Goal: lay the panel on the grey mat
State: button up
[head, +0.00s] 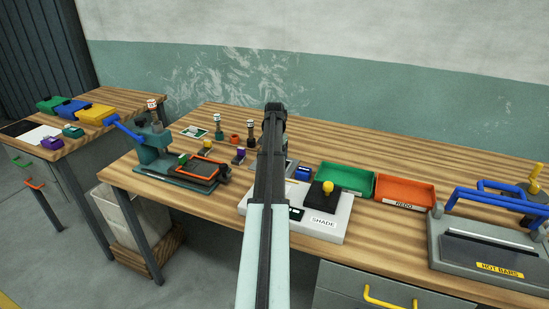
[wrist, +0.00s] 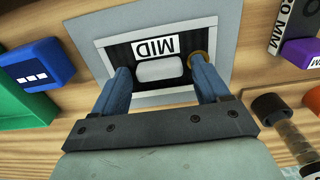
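In the wrist view a dark panel (wrist: 118,50) with a pale rim and a white label reading "MID" lies over the grey mat (wrist: 225,90), apparently flat on it. A pale block (wrist: 160,70) sits in the panel's middle and a brass ring (wrist: 207,58) near its right side. My gripper (wrist: 160,72) is over the panel, its two blue fingers on either side of the pale block with gaps visible. Whether the fingertips touch the panel I cannot tell. In the head view my arm hides the gripper and panel; a bit of the grey mat (head: 292,166) shows.
A white "SHADE" device (head: 325,218) is in front. A purple block (head: 239,155) and several small posts stand to the left, beyond them a teal press (head: 155,150).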

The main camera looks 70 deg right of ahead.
notch_tip(320, 180, up, 12)
jog(key=shift+r, duration=0.15)
dwell(0.7)
dwell(0.5)
